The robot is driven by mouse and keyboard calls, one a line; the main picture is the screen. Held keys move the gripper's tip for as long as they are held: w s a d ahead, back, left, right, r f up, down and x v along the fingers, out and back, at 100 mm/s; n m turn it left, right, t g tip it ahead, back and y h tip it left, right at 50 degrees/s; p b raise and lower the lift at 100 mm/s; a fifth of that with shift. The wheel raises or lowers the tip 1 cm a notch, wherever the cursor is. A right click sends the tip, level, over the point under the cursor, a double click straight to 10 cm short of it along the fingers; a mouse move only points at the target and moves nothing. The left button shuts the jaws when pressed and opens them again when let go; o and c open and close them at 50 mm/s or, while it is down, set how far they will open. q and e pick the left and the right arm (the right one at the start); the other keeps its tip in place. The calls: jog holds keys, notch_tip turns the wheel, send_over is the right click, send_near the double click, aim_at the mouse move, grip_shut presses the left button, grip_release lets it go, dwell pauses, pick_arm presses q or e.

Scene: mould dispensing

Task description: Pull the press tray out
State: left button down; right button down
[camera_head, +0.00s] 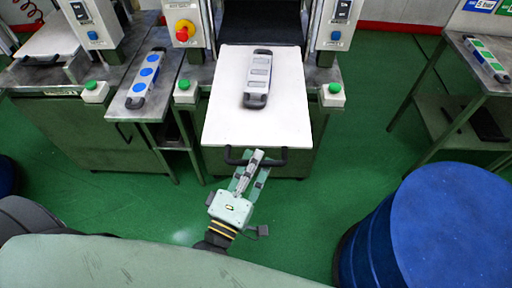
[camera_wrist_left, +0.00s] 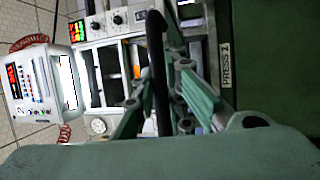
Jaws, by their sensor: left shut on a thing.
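The white press tray (camera_head: 225,118) sticks out of the press toward me, with a black handle (camera_head: 295,158) along its front edge. A grey mould (camera_head: 259,76) with black end grips lies on the tray near its far end. In the left wrist view the black handle bar (camera_wrist_left: 157,60) runs upright between the green fingers of my left gripper (camera_wrist_left: 158,100). My right gripper is in neither view.
A blue drum (camera_head: 450,225) stands at the right front. A side table (camera_head: 148,122) at the left holds a mould with blue pads (camera_head: 146,80). A table (camera_head: 478,75) at the right holds one with green pads (camera_head: 486,58). Green floor is clear between tray and drum.

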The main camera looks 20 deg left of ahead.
pick_arm(q)
jog(key=shift+s+d+f, duration=0.1)
jog(key=shift+s+d, duration=0.05)
jog(key=shift+s, duration=0.1)
jog(key=c, duration=2.3)
grip_release()
jog(key=o, duration=0.5)
jog(key=shift+s, duration=0.2)
jog(key=shift+o, duration=0.2)
jog(key=shift+w, duration=0.1)
jog(key=v, duration=1.2)
